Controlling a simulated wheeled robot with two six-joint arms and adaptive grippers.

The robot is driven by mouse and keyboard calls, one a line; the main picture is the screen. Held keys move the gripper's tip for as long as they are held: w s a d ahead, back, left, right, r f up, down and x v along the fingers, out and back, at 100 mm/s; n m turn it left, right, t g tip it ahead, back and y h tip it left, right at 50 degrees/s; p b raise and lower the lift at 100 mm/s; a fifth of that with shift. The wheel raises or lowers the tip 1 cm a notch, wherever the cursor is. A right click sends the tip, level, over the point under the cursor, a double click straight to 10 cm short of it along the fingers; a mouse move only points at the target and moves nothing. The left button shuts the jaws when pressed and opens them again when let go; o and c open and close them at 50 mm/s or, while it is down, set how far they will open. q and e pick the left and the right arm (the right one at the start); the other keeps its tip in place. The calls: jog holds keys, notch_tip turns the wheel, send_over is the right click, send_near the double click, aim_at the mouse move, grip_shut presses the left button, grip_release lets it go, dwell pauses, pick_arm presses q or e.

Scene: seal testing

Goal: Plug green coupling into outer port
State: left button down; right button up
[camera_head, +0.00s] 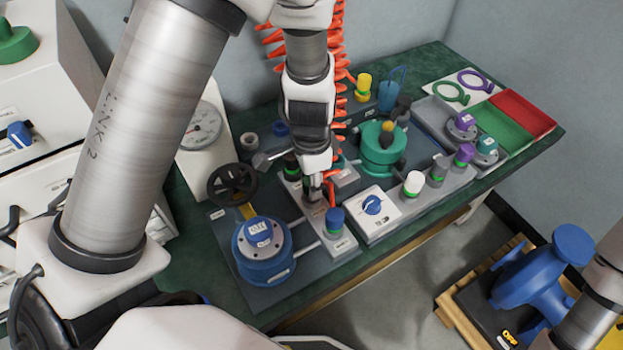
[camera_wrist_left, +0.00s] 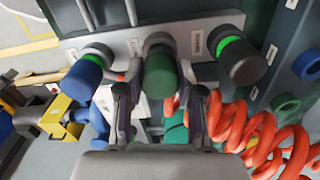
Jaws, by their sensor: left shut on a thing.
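The green coupling (camera_wrist_left: 160,72) is between the two fingers of my left gripper (camera_wrist_left: 162,98) in the left wrist view. The gripper is shut on it. Its far end is in line with the middle port (camera_wrist_left: 157,41) of a grey manifold block; I cannot tell whether it is seated. A blue coupling (camera_wrist_left: 84,76) with a green ring is on the left port, and a black coupling (camera_wrist_left: 241,60) with a green ring is on the right port. In the head view my left gripper (camera_head: 318,189) points down at the manifold between the blue coupling (camera_head: 335,219) and the black one, hiding the green coupling.
An orange coiled hose (camera_wrist_left: 250,135) hangs close to the right finger. A blue flanged vessel (camera_head: 264,252), a black handwheel (camera_head: 233,184) and a switch box (camera_head: 374,206) stand near the manifold. Trays (camera_head: 520,112) lie at the far right of the green table.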

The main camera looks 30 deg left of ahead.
pick_arm(q)
jog(key=shift+f+b, duration=0.3)
jog(key=shift+f, duration=0.1)
jog(key=c, duration=0.7)
grip_release()
jog(key=shift+r, duration=0.1)
notch_tip(320, 180, up, 12)
